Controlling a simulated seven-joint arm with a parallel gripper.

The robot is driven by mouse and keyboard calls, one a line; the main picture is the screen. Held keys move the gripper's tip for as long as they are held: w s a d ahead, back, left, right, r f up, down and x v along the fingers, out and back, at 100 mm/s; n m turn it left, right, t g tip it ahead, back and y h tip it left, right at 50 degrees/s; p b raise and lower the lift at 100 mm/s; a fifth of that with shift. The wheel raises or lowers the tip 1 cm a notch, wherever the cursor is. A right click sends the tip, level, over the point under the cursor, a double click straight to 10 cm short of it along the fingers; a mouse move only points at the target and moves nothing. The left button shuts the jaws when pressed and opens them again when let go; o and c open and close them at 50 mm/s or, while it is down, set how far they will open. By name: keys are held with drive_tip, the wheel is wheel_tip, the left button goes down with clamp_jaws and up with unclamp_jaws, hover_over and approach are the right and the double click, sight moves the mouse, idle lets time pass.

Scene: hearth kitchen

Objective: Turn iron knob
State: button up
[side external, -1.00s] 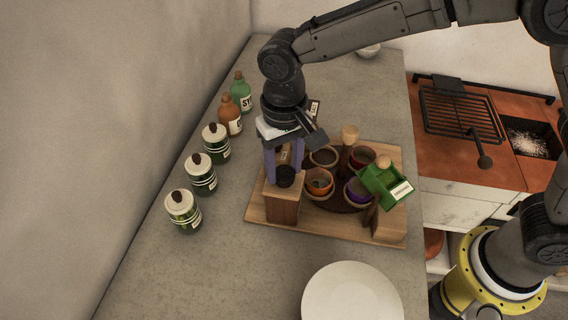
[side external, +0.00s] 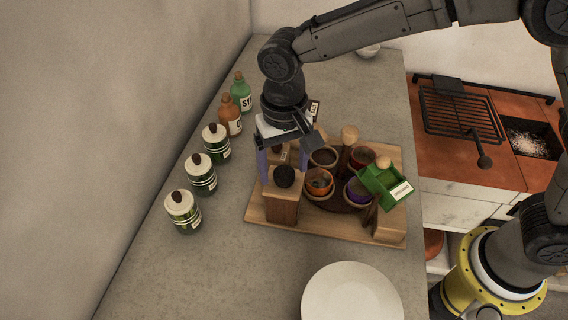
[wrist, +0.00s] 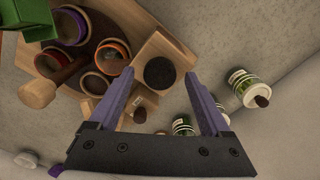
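The iron knob (side external: 284,177) is a dark, round knob on top of a light wooden block (side external: 282,208) at the left end of the wooden board. In the wrist view the knob (wrist: 159,72) shows as a dark disc between my fingertips. My gripper (side external: 283,169) is over the block with its purple fingers spread wide, one on each side of the knob. In the wrist view my gripper (wrist: 159,78) is open, with a gap between each finger and the knob. It holds nothing.
The board (side external: 330,231) carries several small bowls, a wooden pestle-like piece (side external: 348,140) and a green box (side external: 382,184). Several jars and bottles line the wall at left. A white plate (side external: 352,295) lies in front. A grill (side external: 460,112) is at right.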

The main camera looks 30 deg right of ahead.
sight(284, 172)
wheel_tip(284, 172, up, 14)
idle(0.7)
drive_tip(key=shift+f, duration=0.1)
